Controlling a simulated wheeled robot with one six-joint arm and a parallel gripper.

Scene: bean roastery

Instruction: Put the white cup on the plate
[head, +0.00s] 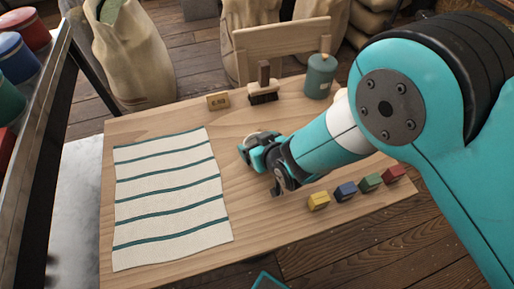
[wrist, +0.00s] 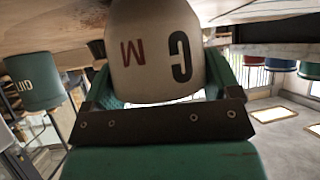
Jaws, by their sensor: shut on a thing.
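The white cup (wrist: 155,50) fills the top middle of the wrist view, an off-white body with dark letters on its side. My gripper (wrist: 160,80) is shut on it, with a green finger at each side. In the head view my gripper (head: 263,158) is low over the middle of the wooden table (head: 165,120). A pale rounded edge shows behind it there; I cannot tell whether it is the cup or the plate. I cannot make out the plate in either view. Whether the cup touches the table is unclear.
A striped cloth (head: 172,198) covers the table's left. A small sign (head: 218,101), a brush (head: 263,90) and a green canister (head: 320,76) stand along the back. Yellow (head: 319,201), blue (head: 346,191), green (head: 370,182) and red (head: 393,174) blocks line the front right.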

